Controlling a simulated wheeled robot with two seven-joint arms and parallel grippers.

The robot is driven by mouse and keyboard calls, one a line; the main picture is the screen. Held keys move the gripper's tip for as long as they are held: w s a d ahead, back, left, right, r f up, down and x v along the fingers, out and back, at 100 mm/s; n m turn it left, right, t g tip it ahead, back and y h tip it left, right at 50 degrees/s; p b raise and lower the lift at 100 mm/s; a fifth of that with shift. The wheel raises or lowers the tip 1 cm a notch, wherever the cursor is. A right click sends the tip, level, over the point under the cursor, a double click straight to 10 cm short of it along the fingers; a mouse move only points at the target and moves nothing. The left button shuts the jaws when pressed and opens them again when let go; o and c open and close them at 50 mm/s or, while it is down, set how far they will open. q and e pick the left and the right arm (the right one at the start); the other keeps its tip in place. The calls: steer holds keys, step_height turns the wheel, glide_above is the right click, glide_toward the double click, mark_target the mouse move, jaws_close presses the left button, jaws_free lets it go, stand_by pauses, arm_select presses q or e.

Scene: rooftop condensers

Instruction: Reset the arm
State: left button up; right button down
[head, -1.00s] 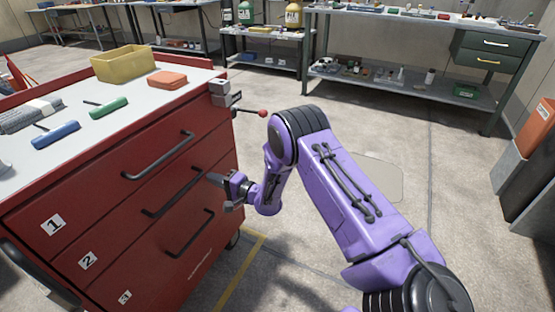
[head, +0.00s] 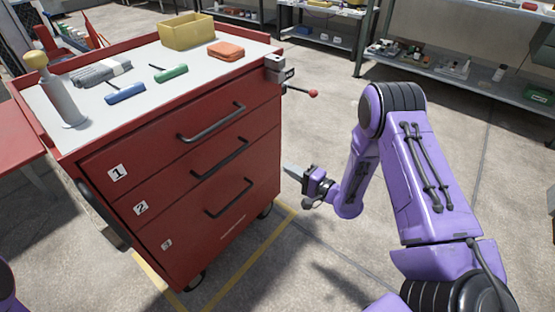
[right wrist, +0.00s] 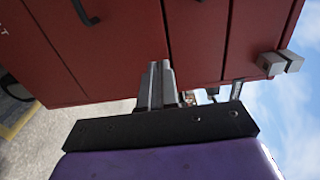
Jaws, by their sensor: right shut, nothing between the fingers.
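My right arm is purple and comes in from the right in the head view. Its dark gripper (head: 291,171) is shut and empty, pointing left, just right of the red tool cart (head: 170,170) in the picture. In the right wrist view the shut fingers (right wrist: 157,84) point at the cart's red drawer fronts (right wrist: 125,50); I cannot tell the exact gap. All three numbered drawers look shut. My left gripper is not in view; only a purple bit of my left arm shows at the lower left corner of the head view.
On the cart top are a yellow bin (head: 187,31), an orange case (head: 226,50), blue (head: 125,93) and green (head: 171,72) tools. A vise (head: 277,70) with a red-knobbed handle (head: 313,94) juts from its corner. Shelves (head: 470,78) stand behind. Floor right of the cart is clear.

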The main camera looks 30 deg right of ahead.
steer(key=s+f+n+g+h, duration=0.5)
steer(key=s+f+g+h, duration=0.25)
steer(key=s+f, duration=0.5)
steer(key=s+a+f+n+g+h, duration=0.1)
steer(key=s+f+g, duration=0.2)
steer(key=s, duration=0.6)
steer(key=s+a+f+n+g+h, duration=0.1)
steer(key=s+a+f+g+h, duration=0.15)
steer(key=s, duration=0.65)
step_height(320, 180, up, 17)
steer(key=s+y+p, duration=0.1)
steer(key=s+p, duration=0.1)
steer(key=p, duration=1.5)
steer(key=shift+r+g, duration=0.15)
steer(key=shift+g, duration=0.15)
